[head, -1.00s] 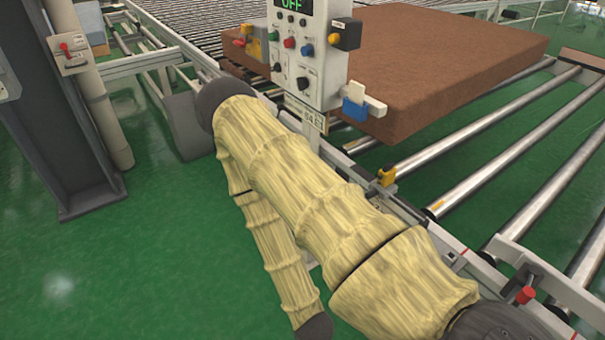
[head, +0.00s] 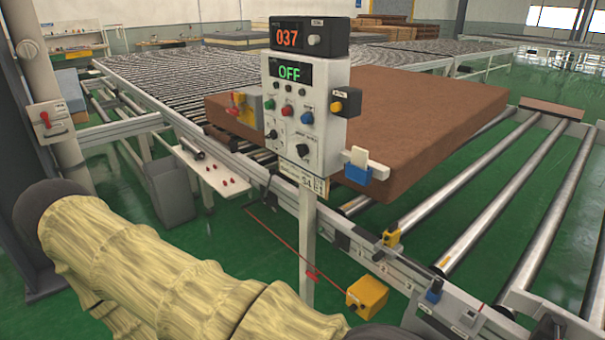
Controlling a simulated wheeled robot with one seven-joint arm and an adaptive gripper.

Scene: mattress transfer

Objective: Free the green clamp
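I cannot make out a green clamp in the head view. A brown mattress (head: 425,130) lies on the roller conveyor. A white-and-blue fitting (head: 362,168) sits at its front corner, and a yellow-and-red fitting (head: 245,107) is at its left edge, partly behind the control panel. A small yellow fitting (head: 390,237) and a small blue one (head: 433,292) sit along the conveyor's near rail. My arm in its yellowish sleeve crosses the lower left. My gripper is outside the frame.
A control panel (head: 306,125) reading OFF stands on a post, with a 037 display (head: 288,38) above it. A yellow box (head: 367,295) is near the floor. A red-handled switch (head: 45,118) is at left. Bare rollers (head: 490,215) lie right of the mattress.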

